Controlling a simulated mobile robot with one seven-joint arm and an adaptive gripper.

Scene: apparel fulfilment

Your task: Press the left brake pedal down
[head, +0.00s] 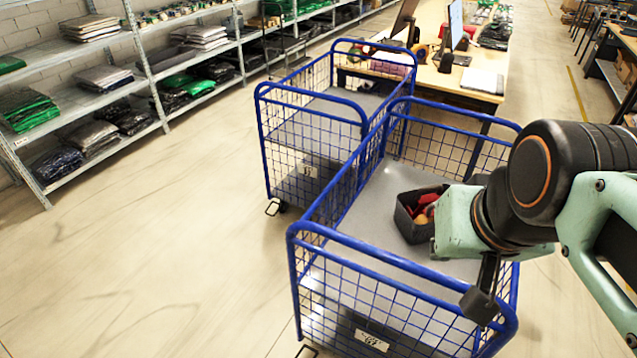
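Two blue wire-sided carts stand on the floor. A small dark loop-shaped pedal (275,207) sticks out low at the left corner of the farther cart (318,127), beside its caster. A similar dark pedal (306,351) shows at the lower left of the nearer cart (400,264), partly cut off by the bottom edge. I cannot tell whether either pedal is up or down. My gripper (480,303) hangs over the near right corner of the nearer cart, well right of both pedals. Only one dark finger shows clearly, and its opening is hidden.
A dark bin (408,217) with red and orange items sits on the nearer cart's grey deck. Shelves with folded clothes (100,77) line the left wall. A desk with monitors (460,75) stands behind the carts. The floor left of the carts is clear.

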